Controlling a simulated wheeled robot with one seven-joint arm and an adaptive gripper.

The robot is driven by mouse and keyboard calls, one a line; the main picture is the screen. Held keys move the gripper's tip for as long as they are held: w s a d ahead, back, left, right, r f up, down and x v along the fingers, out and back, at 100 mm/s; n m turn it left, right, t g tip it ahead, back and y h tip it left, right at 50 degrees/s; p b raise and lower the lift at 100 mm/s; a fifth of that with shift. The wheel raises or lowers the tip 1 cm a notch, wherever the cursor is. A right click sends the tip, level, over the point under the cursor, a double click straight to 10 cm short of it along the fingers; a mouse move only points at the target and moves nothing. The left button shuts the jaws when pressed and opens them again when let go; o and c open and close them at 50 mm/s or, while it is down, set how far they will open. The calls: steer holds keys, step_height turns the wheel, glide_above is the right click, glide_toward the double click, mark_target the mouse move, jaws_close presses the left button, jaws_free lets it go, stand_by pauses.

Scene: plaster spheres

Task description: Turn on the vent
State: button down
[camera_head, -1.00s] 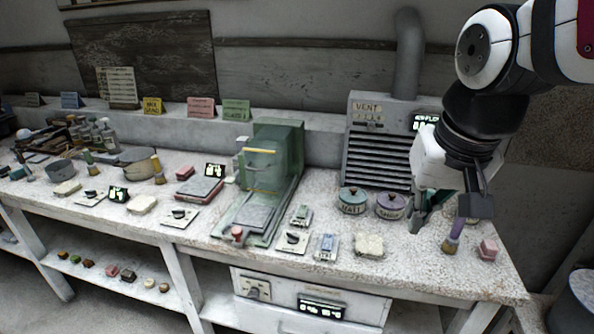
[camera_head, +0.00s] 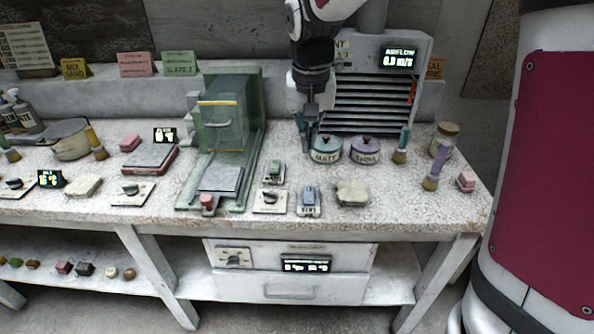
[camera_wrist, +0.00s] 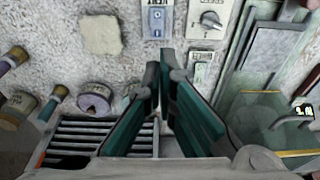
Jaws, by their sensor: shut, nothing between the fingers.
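The vent (camera_head: 376,121) is a grey louvred unit at the back of the bench, with a pipe above. Its airflow display (camera_head: 398,60) seems to read 0.0 m/s. A blue-grey switch (camera_head: 309,201) on a small plate lettered VENT lies near the bench's front edge; it also shows at the top of the wrist view (camera_wrist: 157,20). My gripper (camera_head: 307,142) points down, shut and empty, above the bench left of the teal-lidded pot. It is behind the switch and apart from it. In the wrist view, the green-padded fingers (camera_wrist: 160,66) stay below the switch.
A dial plate (camera_head: 270,201) and a green switch (camera_head: 274,171) lie left of the VENT switch, a pale block (camera_head: 352,193) to its right. Two lidded pots, teal (camera_head: 327,148) and purple (camera_head: 365,149), stand behind. A green press (camera_head: 232,120) stands left of my gripper.

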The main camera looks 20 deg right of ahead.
mark_target(308, 188)
steer(key=shift+f, duration=0.1)
steer(key=f, duration=0.4)
steer(key=w+f+b, duration=0.1)
steer(key=f, duration=0.4)
steer(key=w+f, duration=0.1)
steer(key=f, duration=0.3)
steer(key=shift+w+d+f+b, duration=0.15)
steer(key=shift+d+f+b, duration=0.2)
steer(key=shift+d, duration=0.05)
